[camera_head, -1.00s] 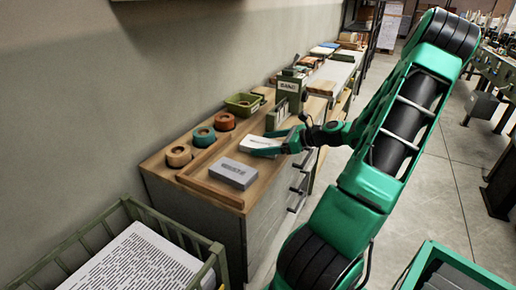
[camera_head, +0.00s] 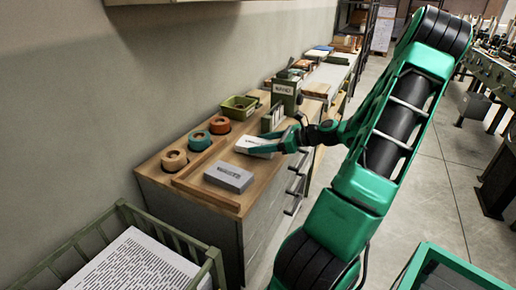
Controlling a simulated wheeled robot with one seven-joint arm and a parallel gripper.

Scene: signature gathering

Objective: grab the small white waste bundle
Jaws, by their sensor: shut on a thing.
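The small white waste bundle (camera_head: 251,145) is a pale flat block with dark print on its top, over the wooden cabinet top. My gripper (camera_head: 268,148) reaches in from the right, and its green fingers are shut on the bundle's right part. The fingers hide some of the bundle. I cannot tell whether the bundle touches the surface. A similar grey-white block (camera_head: 229,177) lies on the cabinet top in front of it, apart from the gripper.
Tape rolls stand at the left: tan (camera_head: 174,160), teal (camera_head: 200,141) and orange (camera_head: 220,125). A green tray (camera_head: 239,107) and a labelled green box (camera_head: 287,94) stand behind. A slatted crate (camera_head: 206,272) with printed paper (camera_head: 137,265) is at lower left.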

